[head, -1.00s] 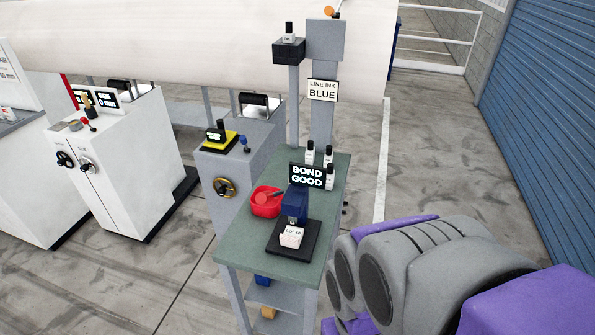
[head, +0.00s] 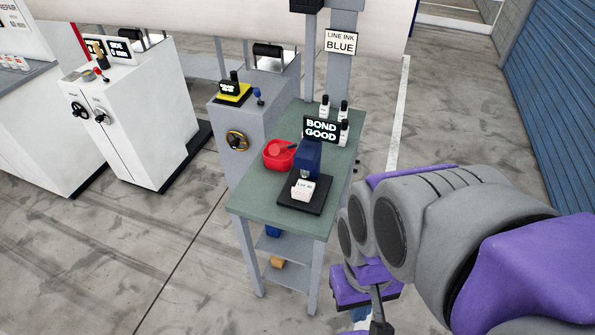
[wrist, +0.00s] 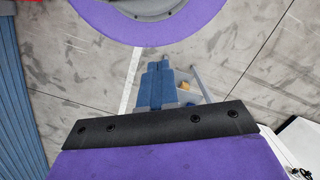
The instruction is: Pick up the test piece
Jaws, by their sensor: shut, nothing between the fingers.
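A small white block with a lot label (head: 302,190), which looks like the test piece, sits on the black base of a blue bench tester (head: 309,158) on the green-topped table (head: 255,205). My gripper (head: 360,314) is partly in the head view, low beside the table's right side and apart from the block. In the wrist view its blue-grey fingers (wrist: 157,82) are together and empty, above the floor. The block does not show in the wrist view.
A red bowl (head: 279,154) stands left of the tester. Behind are a "BOND GOOD" display (head: 321,130) and several small bottles (head: 343,132). A grey cabinet (head: 222,112) adjoins the table's left side. Lower shelves (head: 285,278) hold small blocks. Floor is open in front.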

